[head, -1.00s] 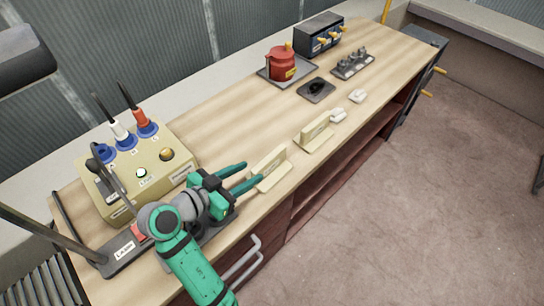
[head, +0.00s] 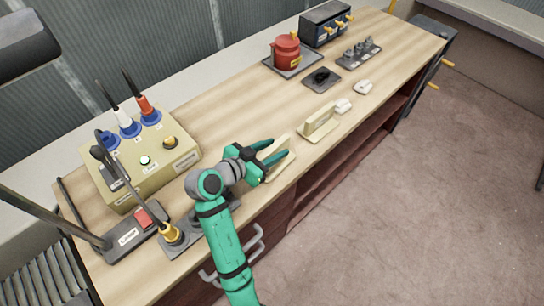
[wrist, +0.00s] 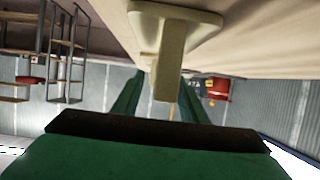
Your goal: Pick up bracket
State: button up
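Two cream L-shaped brackets stand on the wooden bench top near its front edge. The nearer bracket (head: 283,168) is partly hidden by my gripper (head: 270,151); the farther bracket (head: 320,124) stands to its right, clear of me. My gripper is open, its two green fingers reaching along the nearer bracket's upright plate. In the wrist view the picture is upside down, and that bracket (wrist: 168,72) shows its plate between the fingertips of my gripper (wrist: 157,92). Gaps seem to remain on both sides, so I see no grip on it.
A cream socket box (head: 150,170) with plugs and a lamp base (head: 130,238) stand to the left. The bench middle is clear.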

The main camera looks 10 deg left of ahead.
jog(key=shift+a, duration=0.1)
grip_shut()
jog(key=shift+r, duration=0.1)
jog(key=shift+w+r, duration=0.1)
jog(key=shift+r, duration=0.35)
notch_tip(320, 180, up, 2)
jog(key=shift+r, duration=0.15)
jog(key=s+r, duration=0.9)
jog(key=s, duration=0.5)
jog(key=shift+r, duration=0.3)
